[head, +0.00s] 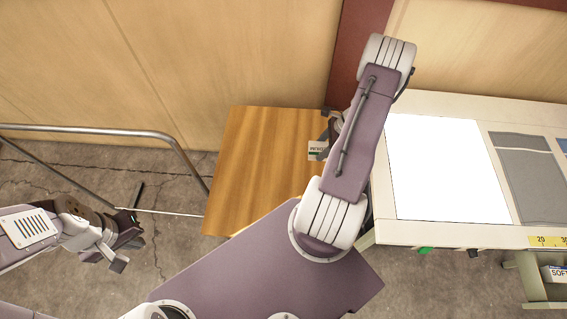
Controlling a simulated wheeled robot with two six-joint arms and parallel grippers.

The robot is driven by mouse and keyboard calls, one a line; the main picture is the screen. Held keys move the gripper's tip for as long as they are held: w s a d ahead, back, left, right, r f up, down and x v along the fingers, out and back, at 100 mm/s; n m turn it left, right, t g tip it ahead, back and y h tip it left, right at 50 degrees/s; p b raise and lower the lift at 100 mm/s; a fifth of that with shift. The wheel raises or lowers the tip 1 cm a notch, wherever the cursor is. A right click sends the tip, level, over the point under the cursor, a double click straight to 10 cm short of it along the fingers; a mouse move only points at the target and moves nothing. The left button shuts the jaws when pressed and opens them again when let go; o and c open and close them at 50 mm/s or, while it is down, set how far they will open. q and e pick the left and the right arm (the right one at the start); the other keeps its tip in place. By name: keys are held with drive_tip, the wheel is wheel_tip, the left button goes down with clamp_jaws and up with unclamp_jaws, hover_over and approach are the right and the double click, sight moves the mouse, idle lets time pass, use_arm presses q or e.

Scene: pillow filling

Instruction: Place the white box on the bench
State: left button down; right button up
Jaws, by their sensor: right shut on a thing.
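A small white box (317,151) with dark print and a green stripe shows over the right edge of a wooden-topped bench (255,160). My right gripper (327,137) is beside the box and shut on it. My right arm hides most of that gripper and part of the box. I cannot tell whether the box touches the wood. My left gripper (128,246) is at the lower left, open and empty, above the concrete floor and well apart from the bench.
A pale worktable (432,234) stands at right, with a bright white panel (440,165) and a grey cloth piece (532,180) on top. A metal rail (90,129) runs at left near the wooden wall. Most of the wooden bench top is clear.

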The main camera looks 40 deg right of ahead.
drive_tip(key=shift+s+d, duration=0.15)
drive_tip(key=shift+s, duration=0.05)
drive_tip(key=w+a+f, duration=0.1)
drive_tip(key=a+f, duration=0.1)
drive_tip(key=a, duration=0.1)
drive_tip(key=w+a+f+b, duration=0.1)
drive_tip(key=a+f, duration=0.1)
drive_tip(key=a, duration=0.2)
drive_tip(key=w+a+f, duration=0.1)
drive_tip(key=a+f, duration=0.2)
drive_tip(key=a, duration=0.1)
drive_tip(key=shift+w+a+b, duration=0.15)
drive_tip(key=shift+a+b, duration=0.1)
drive_tip(key=shift+b, duration=0.15)
wheel_tip(320, 180, down, 4)
drive_tip(key=shift+f, duration=0.1)
drive_tip(key=shift+f, duration=0.15)
drive_tip(key=o, duration=1.4)
